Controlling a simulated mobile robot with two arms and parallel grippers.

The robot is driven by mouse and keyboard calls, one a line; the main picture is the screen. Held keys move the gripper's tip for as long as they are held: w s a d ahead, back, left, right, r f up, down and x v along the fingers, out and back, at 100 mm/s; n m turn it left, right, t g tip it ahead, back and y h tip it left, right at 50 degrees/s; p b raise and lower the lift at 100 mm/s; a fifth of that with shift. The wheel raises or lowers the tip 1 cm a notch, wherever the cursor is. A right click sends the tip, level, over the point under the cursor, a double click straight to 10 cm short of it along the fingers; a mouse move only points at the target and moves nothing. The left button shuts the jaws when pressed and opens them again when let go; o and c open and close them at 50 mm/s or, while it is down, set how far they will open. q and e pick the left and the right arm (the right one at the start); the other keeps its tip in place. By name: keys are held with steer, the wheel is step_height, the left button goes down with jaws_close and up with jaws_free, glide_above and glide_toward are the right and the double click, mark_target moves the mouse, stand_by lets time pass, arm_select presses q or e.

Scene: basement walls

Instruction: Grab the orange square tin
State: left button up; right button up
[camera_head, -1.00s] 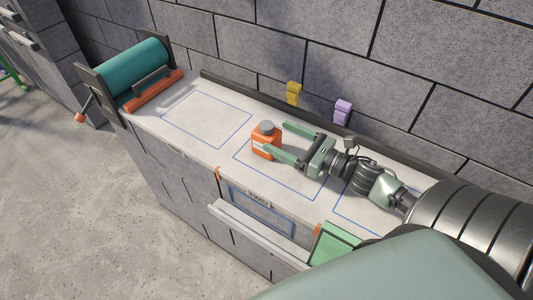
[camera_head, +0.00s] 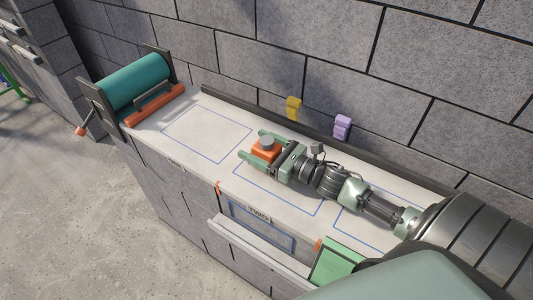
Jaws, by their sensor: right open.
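The orange square tin (camera_head: 262,156) with a grey round cap stands upright on the white countertop, in the middle of the camera_head view. My right gripper (camera_head: 254,147) reaches in from the right with its two green fingers spread. The tin is between the fingers, close to the palm. One finger is on its wall side and the other on its front side. I cannot tell whether the fingers touch it. My left gripper is not in view.
A teal roller device (camera_head: 135,82) with a crank stands at the counter's left end. Yellow (camera_head: 293,108) and purple (camera_head: 342,127) clips are on the wall behind. An open drawer (camera_head: 262,240) juts out in front. The counter left of the tin is clear.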

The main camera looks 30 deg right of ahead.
jaws_close()
steer(key=shift+r, duration=0.15)
